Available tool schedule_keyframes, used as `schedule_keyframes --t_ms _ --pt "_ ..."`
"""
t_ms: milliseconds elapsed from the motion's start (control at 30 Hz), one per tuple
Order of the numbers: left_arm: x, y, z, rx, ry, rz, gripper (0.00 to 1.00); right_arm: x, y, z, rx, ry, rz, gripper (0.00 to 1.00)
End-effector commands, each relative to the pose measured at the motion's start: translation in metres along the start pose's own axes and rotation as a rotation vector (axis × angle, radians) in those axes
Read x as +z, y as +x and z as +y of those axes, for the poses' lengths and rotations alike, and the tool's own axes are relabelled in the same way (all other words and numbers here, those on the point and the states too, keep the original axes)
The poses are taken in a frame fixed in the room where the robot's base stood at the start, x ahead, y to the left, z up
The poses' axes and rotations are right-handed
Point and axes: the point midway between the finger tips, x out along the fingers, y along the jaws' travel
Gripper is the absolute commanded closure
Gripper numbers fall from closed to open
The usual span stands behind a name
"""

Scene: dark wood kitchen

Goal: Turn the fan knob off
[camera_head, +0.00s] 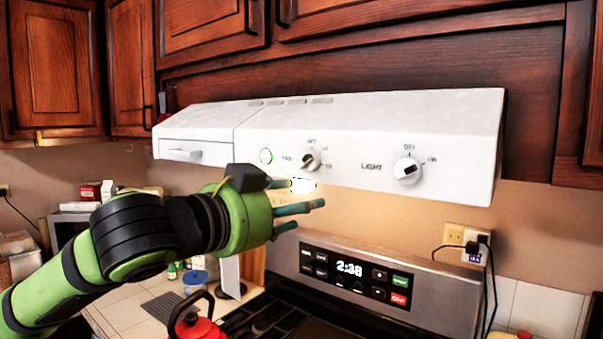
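The fan knob (311,161) is a small round knob on the white front of the range hood (365,130), right of a green-ringed round mark. Its dark grip looks slanted, but the marks around it are too small to read surely. The light knob (408,171) is larger and sits further right, beside the word LIGHT. My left gripper (306,195), on a green arm from the left, is just below the fan knob, apart from it in the picture. Its greenish fingers point right, spread apart and empty. My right gripper is not in view.
Dark wood cabinets (380,50) hang above and behind the hood. Below stand a stove panel (355,272) with a lit clock and a red kettle (196,327). Cords (487,275) hang from a wall outlet at right. The space before the hood's right half is clear.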

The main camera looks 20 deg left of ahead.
Motion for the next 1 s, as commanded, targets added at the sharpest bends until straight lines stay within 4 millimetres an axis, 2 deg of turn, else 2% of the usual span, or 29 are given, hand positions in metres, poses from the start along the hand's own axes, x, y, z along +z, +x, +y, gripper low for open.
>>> schedule_keyframes --t_ms 33,100,200,300,367,700,833,1000 --pt "-0.009 -0.011 -0.017 -0.03 0.013 0.012 0.43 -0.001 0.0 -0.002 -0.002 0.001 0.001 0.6" --pt "-0.018 -0.022 -0.031 -0.053 0.021 0.025 0.43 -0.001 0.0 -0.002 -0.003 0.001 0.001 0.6" --pt "-0.025 -0.032 -0.043 -0.074 0.025 0.035 0.43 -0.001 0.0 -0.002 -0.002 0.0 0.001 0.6" --pt "-0.029 -0.033 -0.049 -0.079 0.026 0.039 0.43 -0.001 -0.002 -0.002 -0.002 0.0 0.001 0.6" --pt "-0.03 -0.028 -0.05 -0.08 0.025 0.041 0.43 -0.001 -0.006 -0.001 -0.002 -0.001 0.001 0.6" --pt "-0.033 0.021 -0.055 -0.079 0.026 0.04 0.43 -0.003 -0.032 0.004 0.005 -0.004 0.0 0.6" --pt "-0.033 0.031 -0.054 -0.081 0.026 0.041 0.43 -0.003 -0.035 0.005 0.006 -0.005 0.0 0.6" --pt "-0.032 0.035 -0.054 -0.082 0.027 0.042 0.43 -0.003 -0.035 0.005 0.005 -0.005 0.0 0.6"
